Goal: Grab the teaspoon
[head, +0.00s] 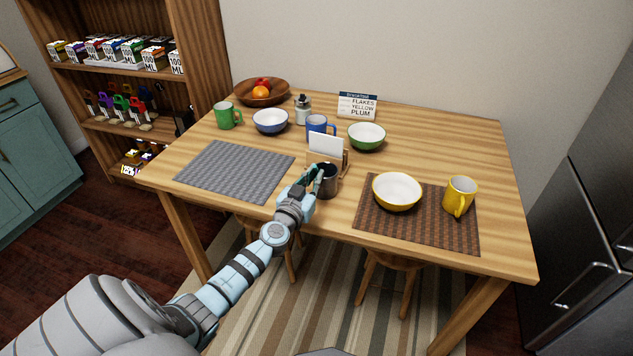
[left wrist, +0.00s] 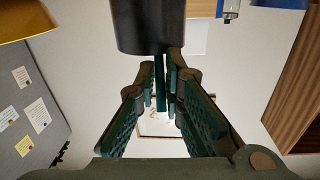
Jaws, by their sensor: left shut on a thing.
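A dark grey cylindrical holder (head: 328,184) stands near the table's front edge, and in the left wrist view it shows as a dark cylinder (left wrist: 150,24). A thin dark handle (left wrist: 160,85), which I take to be the teaspoon's, runs from the holder between my fingers. My left gripper (head: 314,174) is at the holder's upper left side, and in the left wrist view its fingers (left wrist: 166,90) are shut on the handle. The teaspoon's bowl is hidden. My right gripper is not in view.
A white card in a wooden napkin stand (head: 326,146) stands just behind the holder. A grey placemat (head: 235,170) lies left. A yellow bowl (head: 397,192) and yellow mug (head: 459,195) are on a brown placemat (head: 425,226). A blue mug (head: 318,127) and green bowl (head: 366,136) stand behind.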

